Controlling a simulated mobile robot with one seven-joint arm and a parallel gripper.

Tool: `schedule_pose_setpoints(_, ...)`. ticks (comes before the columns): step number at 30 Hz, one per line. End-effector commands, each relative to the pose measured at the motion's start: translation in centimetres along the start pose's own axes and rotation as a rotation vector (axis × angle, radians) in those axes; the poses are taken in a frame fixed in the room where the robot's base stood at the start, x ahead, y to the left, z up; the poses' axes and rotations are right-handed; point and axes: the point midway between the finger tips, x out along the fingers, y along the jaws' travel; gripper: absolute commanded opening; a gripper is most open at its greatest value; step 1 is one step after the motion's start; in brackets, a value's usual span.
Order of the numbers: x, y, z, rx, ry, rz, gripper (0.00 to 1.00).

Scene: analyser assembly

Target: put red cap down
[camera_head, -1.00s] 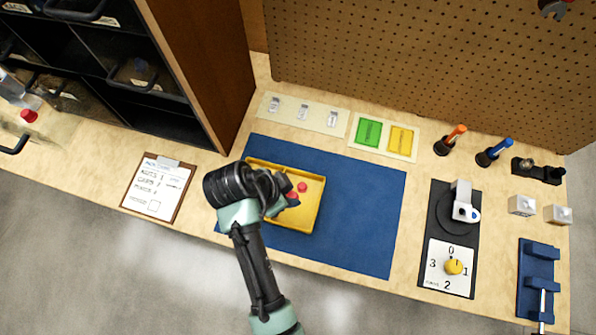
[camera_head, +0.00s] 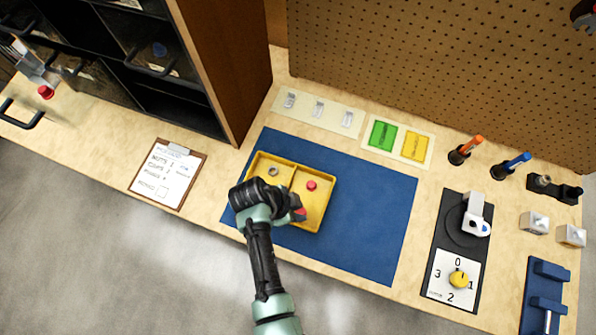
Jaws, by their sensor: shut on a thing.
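My gripper (camera_head: 297,213) is over the front part of the yellow tray (camera_head: 329,197). It is shut on a red cap (camera_head: 300,212), of which only a small part shows at the fingertips. I cannot tell whether the held cap touches the tray floor. Another red cap (camera_head: 311,185) lies in the tray's right compartment, just behind my gripper. A grey nut (camera_head: 273,171) lies in the left compartment. My wrist hides the tray's front left part.
The tray stands on a blue mat (camera_head: 375,215), bare to the right. A clipboard (camera_head: 167,175) lies left; a dark shelf unit (camera_head: 170,80) stands behind it. A dial panel (camera_head: 453,275) is at right.

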Motion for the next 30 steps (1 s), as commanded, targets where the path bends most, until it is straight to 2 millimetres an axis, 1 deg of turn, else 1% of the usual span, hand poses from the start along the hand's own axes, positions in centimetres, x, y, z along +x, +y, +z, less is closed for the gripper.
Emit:
schedule_pose_setpoints(8,0.2,0.0,0.1,0.000,0.000,-0.001,0.00)
schedule_pose_setpoints(12,0.6,0.0,0.3,0.000,0.000,-0.001,0.00)
schedule_pose_setpoints(13,0.5,0.0,0.2,0.000,0.000,-0.001,0.35)
schedule_pose_setpoints(14,0.5,0.0,0.2,0.000,0.000,-0.001,0.40)
schedule_pose_setpoints(15,0.5,0.0,0.2,0.000,0.000,-0.001,0.42)
schedule_pose_setpoints(24,0.2,0.0,0.1,0.000,0.000,-0.001,0.42)
schedule_pose_setpoints(27,-0.4,-0.1,0.0,0.000,0.000,-0.002,0.42)
schedule_pose_setpoints(30,-1.9,-0.1,0.0,0.000,0.001,-0.005,0.42)
